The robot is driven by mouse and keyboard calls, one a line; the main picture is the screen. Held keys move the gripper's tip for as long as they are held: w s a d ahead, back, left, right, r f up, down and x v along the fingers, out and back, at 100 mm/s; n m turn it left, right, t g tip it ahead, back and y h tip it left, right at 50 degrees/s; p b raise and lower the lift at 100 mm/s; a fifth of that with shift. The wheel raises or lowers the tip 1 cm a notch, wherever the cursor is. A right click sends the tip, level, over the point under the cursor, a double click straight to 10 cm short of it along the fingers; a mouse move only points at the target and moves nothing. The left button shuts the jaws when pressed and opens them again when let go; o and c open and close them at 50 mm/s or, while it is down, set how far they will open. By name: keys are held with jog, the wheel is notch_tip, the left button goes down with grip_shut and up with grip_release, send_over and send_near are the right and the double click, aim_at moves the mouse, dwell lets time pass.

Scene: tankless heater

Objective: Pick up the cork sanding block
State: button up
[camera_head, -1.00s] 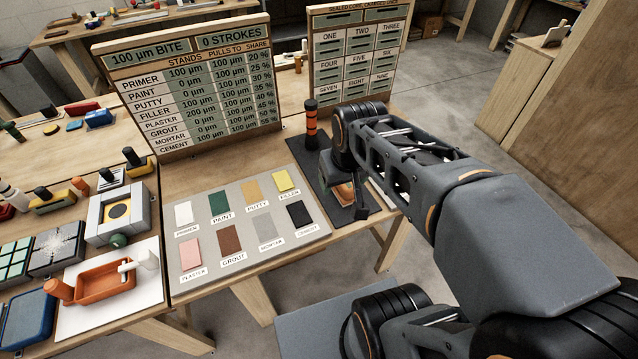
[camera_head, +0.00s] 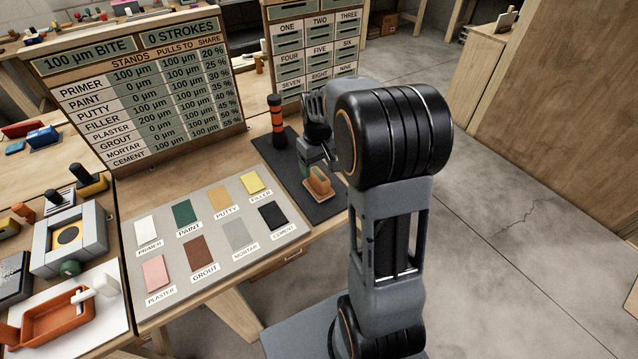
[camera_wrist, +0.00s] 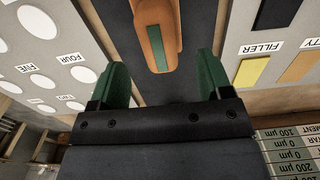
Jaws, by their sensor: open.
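The cork sanding block (camera_head: 318,182) is an orange-brown block on a lighter base, lying on the dark mat (camera_head: 318,208) at the right end of the bench. In the wrist view the block (camera_wrist: 156,28) shows a green strip on top, and its far end is cut off by the frame. My gripper (camera_head: 313,160) is beside the block, on its far side in the head view.
A grey board of colour samples (camera_head: 190,262) lies left of the mat. Upright chart boards (camera_head: 150,85) and (camera_head: 318,50) stand behind. Open floor (camera_head: 510,200) lies to the right.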

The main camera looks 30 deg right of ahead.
aim_at(318, 174)
jog(key=shift+f, duration=3.4)
jog(key=shift+c, duration=0.3)
jog(key=c, duration=0.8)
jog(key=shift+r, duration=0.15)
jog(key=shift+r, duration=0.6)
jog(key=s+a+r, duration=0.2)
jog(key=a+r, duration=0.2)
jog(key=s+a+r, duration=0.3)
jog(key=a, duration=0.1)
jog(key=s+a+r, duration=0.2)
jog(key=a+r, duration=0.1)
jog(key=r, duration=0.1)
jog(key=shift+s+a+r, duration=0.3)
jog(key=shift+a, duration=0.1)
